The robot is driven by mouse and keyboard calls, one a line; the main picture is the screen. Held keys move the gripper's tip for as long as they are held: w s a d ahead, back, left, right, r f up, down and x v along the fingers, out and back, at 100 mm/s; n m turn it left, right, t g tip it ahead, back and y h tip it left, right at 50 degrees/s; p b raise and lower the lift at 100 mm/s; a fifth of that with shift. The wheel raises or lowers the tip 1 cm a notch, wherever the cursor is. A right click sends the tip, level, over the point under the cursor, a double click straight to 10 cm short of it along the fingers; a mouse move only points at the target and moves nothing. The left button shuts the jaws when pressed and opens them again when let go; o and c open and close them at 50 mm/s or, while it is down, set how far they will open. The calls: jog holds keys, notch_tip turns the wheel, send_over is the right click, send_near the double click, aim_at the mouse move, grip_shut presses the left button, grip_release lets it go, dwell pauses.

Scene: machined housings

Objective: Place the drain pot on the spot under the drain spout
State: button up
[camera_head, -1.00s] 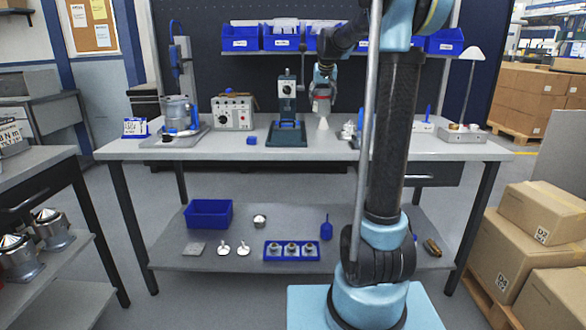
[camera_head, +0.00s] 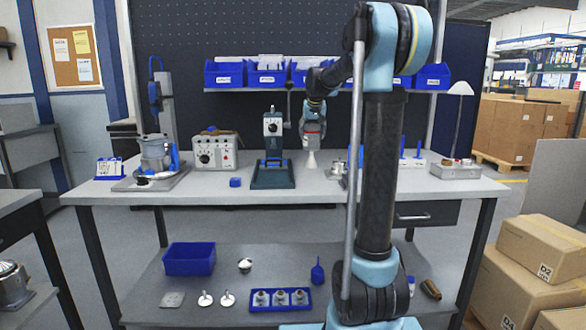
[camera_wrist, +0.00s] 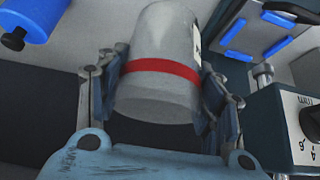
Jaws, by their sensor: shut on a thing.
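My gripper (camera_head: 312,136) is above the back middle of the workbench, just right of the green press-like stand. It is shut on a grey pot with a red band; the band shows between the fingers in the head view. The wrist view shows the grey pot (camera_wrist: 160,100) filling the space between the fingers (camera_wrist: 155,110), with part of a dark-marked label at its right edge. I cannot make out a drain spout or a marked spot.
The green stand (camera_head: 273,150) is close left of the gripper. A grey control box (camera_head: 215,152) and a grey vessel unit (camera_head: 155,160) stand further left. Small metal parts (camera_head: 338,168) lie to the right. Blue bins (camera_head: 268,78) hang behind.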

notch_tip(320, 180, down, 10)
jog(key=shift+a+r, duration=0.1)
jog(key=shift+a, duration=0.05)
dwell(0.4)
jog(key=o, duration=1.1)
jog(key=v, duration=1.2)
jog(key=shift+s, duration=0.15)
